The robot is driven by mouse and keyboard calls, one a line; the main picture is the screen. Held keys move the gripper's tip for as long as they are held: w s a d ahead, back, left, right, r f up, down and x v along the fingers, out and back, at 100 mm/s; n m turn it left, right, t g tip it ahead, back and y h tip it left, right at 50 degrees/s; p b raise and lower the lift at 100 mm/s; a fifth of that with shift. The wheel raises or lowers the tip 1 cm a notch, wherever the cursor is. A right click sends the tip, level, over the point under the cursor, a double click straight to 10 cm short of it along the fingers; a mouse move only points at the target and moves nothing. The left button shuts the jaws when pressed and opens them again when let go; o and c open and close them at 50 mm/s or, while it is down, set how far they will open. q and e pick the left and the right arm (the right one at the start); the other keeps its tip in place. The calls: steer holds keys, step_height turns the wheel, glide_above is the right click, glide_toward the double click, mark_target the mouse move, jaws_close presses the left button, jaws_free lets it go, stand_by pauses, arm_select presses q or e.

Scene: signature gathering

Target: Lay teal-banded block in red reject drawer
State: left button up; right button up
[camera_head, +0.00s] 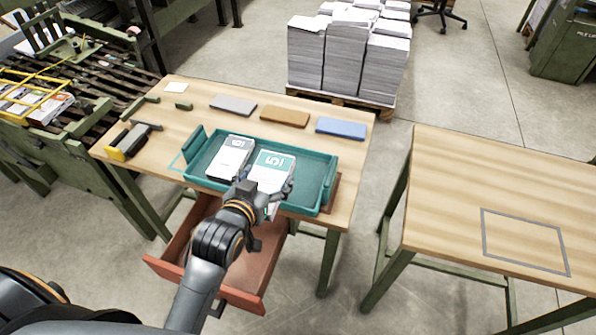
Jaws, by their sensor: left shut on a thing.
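The teal-banded block (273,166) is white with a teal band and dark figures. It is at the teal tray (318,172) on the wooden table, beside a grey-banded white block (231,157). My left gripper (266,193) is shut on the near end of the teal-banded block, which it partly hides. I cannot tell whether the block touches the tray floor. The red reject drawer (258,289) is pulled open below the table's front edge; my left arm crosses over it and hides part of its inside. My right gripper is not in view.
Grey (233,105), brown (284,116) and blue (341,128) flat pads lie behind the tray. A yellow-and-black tool (127,144) lies at the table's left. A second table (480,180) with a grey outlined rectangle stands right. Paper stacks (345,55) stand behind.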

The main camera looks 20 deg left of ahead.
arm_select(q)
steer(key=x, duration=0.3)
steer(key=d+x, duration=0.1)
steer(key=x, duration=0.6)
steer(key=shift+s+d+f, duration=0.1)
steer(key=shift+d, duration=0.2)
glide_above(296, 178)
steer(key=f, duration=0.2)
steer(key=s+f, duration=0.1)
steer(key=f, duration=0.1)
steer(key=shift+a+f, duration=0.15)
steer(key=shift+f, duration=0.1)
steer(key=f, duration=0.1)
steer(key=w+f, duration=0.1)
steer(key=shift+w+f+b, duration=0.15)
steer(key=shift+f+b, duration=0.2)
steer(key=shift+b, duration=0.05)
steer(key=shift+f+p, duration=0.4)
steer(key=shift+f, duration=0.3)
steer(key=shift+f, duration=0.1)
steer(key=o, duration=1.3)
steer(key=shift+f, duration=0.1)
